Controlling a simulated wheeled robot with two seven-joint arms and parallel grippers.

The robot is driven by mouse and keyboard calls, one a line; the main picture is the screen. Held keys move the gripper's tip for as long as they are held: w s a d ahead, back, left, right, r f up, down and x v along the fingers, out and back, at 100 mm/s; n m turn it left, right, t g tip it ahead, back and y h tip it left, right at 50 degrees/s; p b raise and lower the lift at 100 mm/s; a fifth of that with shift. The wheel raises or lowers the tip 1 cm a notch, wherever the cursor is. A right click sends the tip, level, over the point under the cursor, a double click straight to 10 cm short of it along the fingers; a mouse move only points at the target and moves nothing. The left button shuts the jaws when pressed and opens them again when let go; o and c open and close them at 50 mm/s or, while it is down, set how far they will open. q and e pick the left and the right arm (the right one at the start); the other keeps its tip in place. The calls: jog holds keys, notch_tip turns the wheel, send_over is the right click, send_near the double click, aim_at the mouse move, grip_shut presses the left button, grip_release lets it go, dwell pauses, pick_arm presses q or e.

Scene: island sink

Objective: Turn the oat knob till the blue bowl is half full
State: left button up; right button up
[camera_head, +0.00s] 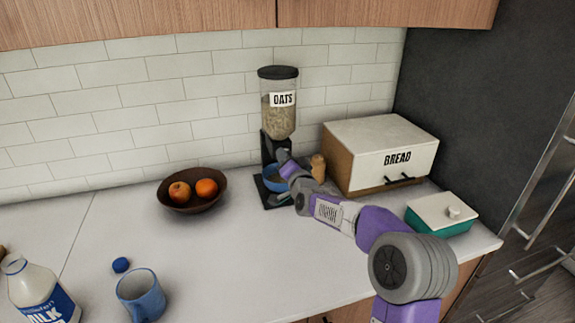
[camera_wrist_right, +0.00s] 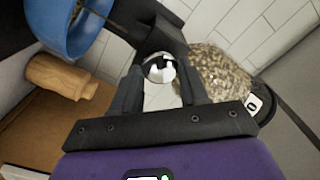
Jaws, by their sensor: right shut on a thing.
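The oat dispenser (camera_head: 279,122) stands against the tiled wall, with a clear hopper of oats, an OATS label and a black stand. Its hopper also shows in the right wrist view (camera_wrist_right: 214,72). The blue bowl (camera_head: 271,181) sits on the stand's base under the hopper, partly hidden by my right arm. Part of it shows in the right wrist view (camera_wrist_right: 62,38); its fill level cannot be told. My right gripper (camera_head: 283,156) is at the dispenser's front. In the right wrist view its fingers are shut on the round silvery knob (camera_wrist_right: 159,67). My left gripper is out of view.
A wooden shaker (camera_head: 318,167) and a BREAD box (camera_head: 378,155) stand right of the dispenser. A teal dish with white lid (camera_head: 442,213) is near the right edge. A brown fruit bowl (camera_head: 192,205), blue mug (camera_head: 141,296) and milk jug (camera_head: 40,292) are left. The counter's middle is clear.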

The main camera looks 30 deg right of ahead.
dwell(0.3)
jog(key=o, duration=1.1)
jog(key=shift+c, duration=0.2)
jog(key=v, duration=0.7)
jog(key=shift+s, duration=0.3)
jog(key=shift+a, duration=0.1)
